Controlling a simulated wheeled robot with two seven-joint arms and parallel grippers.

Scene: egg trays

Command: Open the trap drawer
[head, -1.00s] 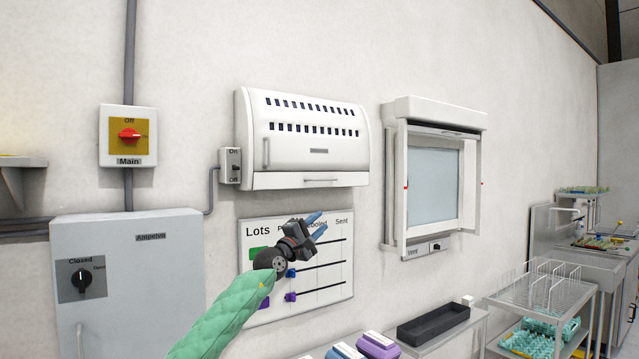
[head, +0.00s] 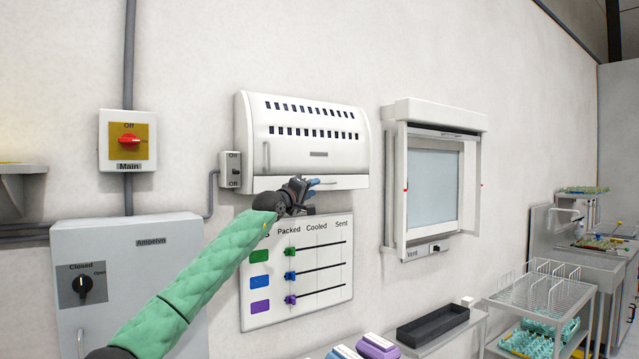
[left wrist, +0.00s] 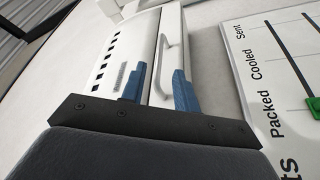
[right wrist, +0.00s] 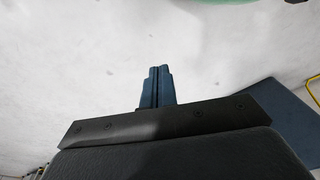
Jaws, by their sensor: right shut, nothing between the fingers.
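The trap is a white wall box (head: 305,115) with two rows of dark slots. Its drawer (head: 268,183) is the low strip along the bottom, and it looks shut. The drawer's bar handle (head: 345,182) shows partly, with my left gripper (head: 312,185) in front of its left part. In the left wrist view the handle (left wrist: 170,45) runs up between the two blue fingers of my left gripper (left wrist: 160,88). These fingers are apart, and I cannot tell if they touch the handle.
An On/Off switch (head: 231,168) sits left of the box. A lots board (head: 330,290) with sliders hangs just below it. A shuttered vent window (head: 432,185) is to the right, and a grey cabinet (head: 165,290) is lower left.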

